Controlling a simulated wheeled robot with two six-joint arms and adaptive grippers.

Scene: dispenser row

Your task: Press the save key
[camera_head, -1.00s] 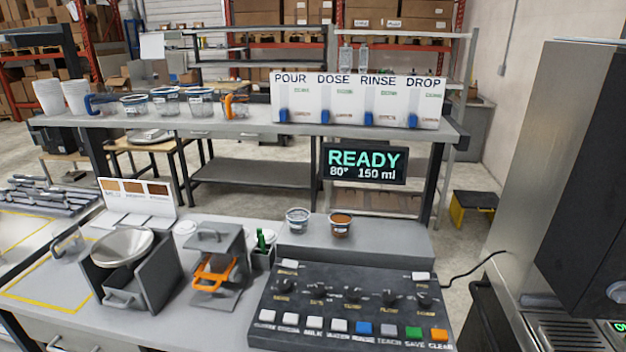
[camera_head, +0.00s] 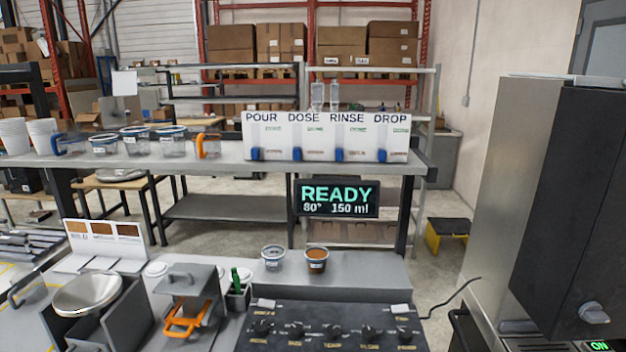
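The dark control panel (camera_head: 330,325) lies at the bottom middle of the head view, cut off by the lower edge. Its row of black knobs and two white keys at its upper corners show. The lower row of coloured keys, with the green save key, is out of the frame now. The display (camera_head: 337,198) behind it reads READY, 80° and 150 ml. Neither of my grippers is in view.
Two small cups (camera_head: 317,260) stand on the grey ledge behind the panel. An orange-handled device (camera_head: 188,290) and a metal pan (camera_head: 88,294) are to its left. A tall steel machine (camera_head: 520,190) stands at right. A cable runs between.

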